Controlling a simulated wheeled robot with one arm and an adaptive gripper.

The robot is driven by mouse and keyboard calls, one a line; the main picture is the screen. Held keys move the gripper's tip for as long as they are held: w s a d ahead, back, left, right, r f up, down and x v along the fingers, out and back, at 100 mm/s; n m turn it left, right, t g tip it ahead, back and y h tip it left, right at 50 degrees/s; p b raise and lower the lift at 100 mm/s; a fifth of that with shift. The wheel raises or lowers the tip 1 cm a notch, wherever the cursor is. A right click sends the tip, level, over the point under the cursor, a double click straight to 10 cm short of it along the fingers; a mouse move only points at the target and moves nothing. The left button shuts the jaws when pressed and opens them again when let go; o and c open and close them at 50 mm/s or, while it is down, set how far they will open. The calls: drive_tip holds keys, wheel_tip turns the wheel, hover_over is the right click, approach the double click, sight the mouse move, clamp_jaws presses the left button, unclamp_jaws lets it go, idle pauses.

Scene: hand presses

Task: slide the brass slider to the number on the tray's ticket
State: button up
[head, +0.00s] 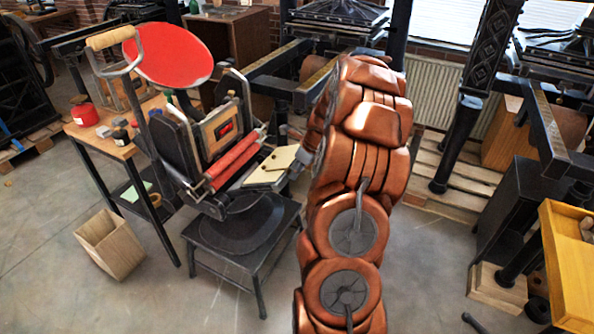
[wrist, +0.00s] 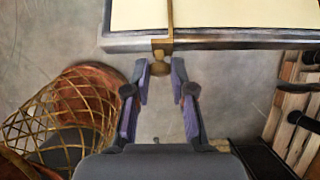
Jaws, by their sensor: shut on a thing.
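The brass slider (wrist: 161,45) is in the wrist view, a narrow strip across the tray's front rail (wrist: 235,42) with a round knob (wrist: 160,68) below. My gripper (wrist: 160,72) is shut on this knob, one finger on each side. The tray's cream surface (wrist: 235,14) fills the top of the wrist view. In the head view the cream board of the tray (head: 266,177) juts from the hand press, with my arm's end at its right edge. No number or scale is readable in either view.
The hand press (head: 225,130) with a red disc (head: 168,53) stands on a dark stand (head: 245,235). A workbench (head: 115,130) and a wooden bin (head: 110,243) are at left. Floor in front is clear.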

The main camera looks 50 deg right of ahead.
drive_tip(key=shift+s+a+p, duration=0.25)
drive_tip(key=shift+a+p, duration=0.15)
drive_tip(key=shift+a, duration=0.55)
drive_tip(key=shift+c, duration=0.3)
drive_tip(key=o, duration=0.8)
drive_tip(key=shift+o, duration=0.2)
drive_tip(key=shift+r, duration=0.15)
drive_tip(key=v, duration=1.1)
drive_tip(key=shift+s+r, duration=0.25)
drive_tip(key=shift+r, duration=0.1)
drive_tip(key=s+a+r+n+g+y, duration=0.1)
drive_tip(key=s+a+r+n+g, duration=0.1)
drive_tip(key=a+n, duration=0.75)
drive_tip(key=s+a+r+n+g, duration=0.1)
drive_tip(key=s+a+r+n, duration=0.3)
drive_tip(key=a, duration=1.1)
drive_tip(key=s+a+f+n+g+h, duration=0.1)
drive_tip(key=s+a+n, duration=0.5)
drive_tip(key=s+n, duration=0.3)
drive_tip(key=s+a+f+n+g+h+p, duration=0.1)
drive_tip(key=s+a+n+g, duration=0.1)
drive_tip(key=s+a+n, duration=0.4)
drive_tip(key=s+n, duration=0.4)
drive_tip(key=shift+s+f, duration=0.15)
drive_tip(key=shift+s, duration=0.05)
